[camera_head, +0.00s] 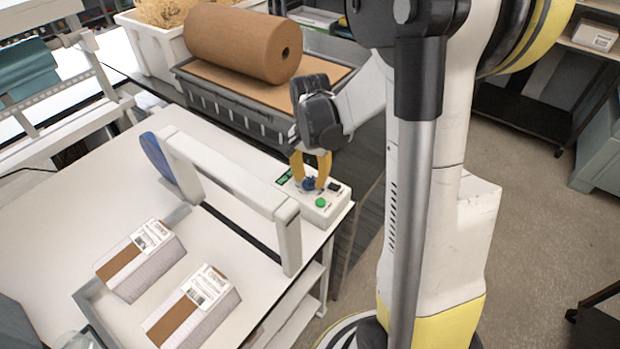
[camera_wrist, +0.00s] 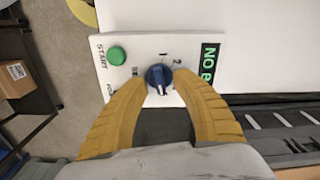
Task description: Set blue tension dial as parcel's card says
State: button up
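The blue tension dial (camera_wrist: 158,76) is on a white control box (camera_head: 325,208) at the table's right corner. It also shows in the head view (camera_head: 309,184). My gripper's yellow fingertips (camera_wrist: 160,80) sit on either side of the dial, apparently touching it. A white line on the dial faces my gripper's palm. Marks are printed around the dial, one looking like 1 and another like 2, but they are small. Two parcels lie on the table, a rear one (camera_head: 122,265) and a front one (camera_head: 178,325). Each has a white printed label, too small to read.
A green start button (camera_wrist: 117,56) and a dark display with green letters (camera_wrist: 208,62) flank the dial. A white arch (camera_head: 225,178) spans the table beside the box. A black crate (camera_head: 240,118) holding a brown paper roll (camera_head: 240,42) stands behind.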

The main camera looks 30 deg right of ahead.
grip_shut()
jog(key=shift+n, duration=0.3)
jog(key=n, duration=0.3)
jog(key=shift+b, duration=0.4)
jog(key=n, duration=0.4)
jog(key=shift+a+b, duration=0.1)
jog(key=shift+b, duration=0.2)
jog(key=n, duration=0.4)
jog(key=shift+w+a+n, duration=0.1)
jog(key=shift+n, duration=0.2)
jog(key=shift+n+b, duration=0.35)
jog(key=shift+n, duration=1.55)
